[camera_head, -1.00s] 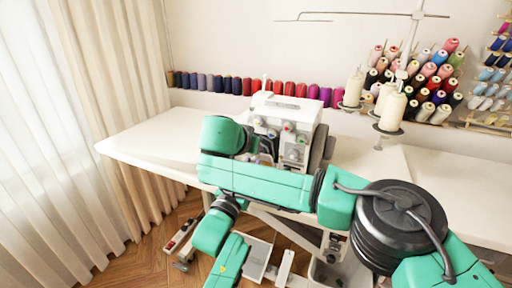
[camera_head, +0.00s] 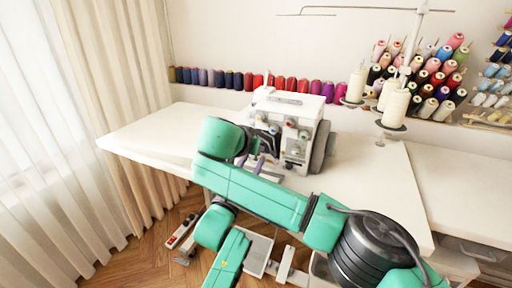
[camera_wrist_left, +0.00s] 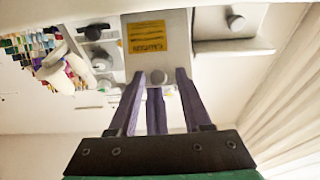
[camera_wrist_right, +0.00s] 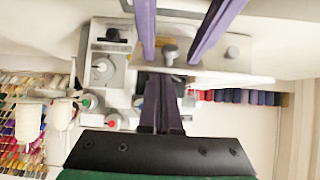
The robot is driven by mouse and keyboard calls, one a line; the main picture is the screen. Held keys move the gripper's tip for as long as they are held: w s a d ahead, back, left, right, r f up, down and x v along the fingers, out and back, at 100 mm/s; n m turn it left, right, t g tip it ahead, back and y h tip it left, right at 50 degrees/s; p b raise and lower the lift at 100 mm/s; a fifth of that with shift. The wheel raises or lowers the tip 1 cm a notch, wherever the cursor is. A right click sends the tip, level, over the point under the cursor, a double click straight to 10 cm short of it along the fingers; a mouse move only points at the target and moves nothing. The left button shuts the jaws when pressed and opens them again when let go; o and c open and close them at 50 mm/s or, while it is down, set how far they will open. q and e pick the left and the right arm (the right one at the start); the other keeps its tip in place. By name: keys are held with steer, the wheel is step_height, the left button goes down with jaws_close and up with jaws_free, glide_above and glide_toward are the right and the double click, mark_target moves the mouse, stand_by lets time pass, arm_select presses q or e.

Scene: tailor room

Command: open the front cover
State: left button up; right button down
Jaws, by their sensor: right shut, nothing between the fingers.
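The white sewing machine (camera_head: 296,108) stands on the table; my arm hides its lower front in the head view. In the left wrist view, upside down, its pale front cover (camera_wrist_left: 180,30) has a yellow label and a grey knob (camera_wrist_left: 156,79). I cannot tell whether the cover is tilted.
The white table (camera_head: 370,185) is bare to the machine's right and left (camera_head: 145,135). Thread cones (camera_head: 394,108) on a stand rise at the right. A row of coloured spools (camera_head: 215,80) lines the wall. Curtains (camera_head: 125,120) hang at the left.

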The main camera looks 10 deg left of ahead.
arm_select(q)
steer(key=shift+d+r, duration=0.15)
steer(key=shift+r, duration=0.05)
arm_select(e)
steer(key=shift+f, duration=0.2)
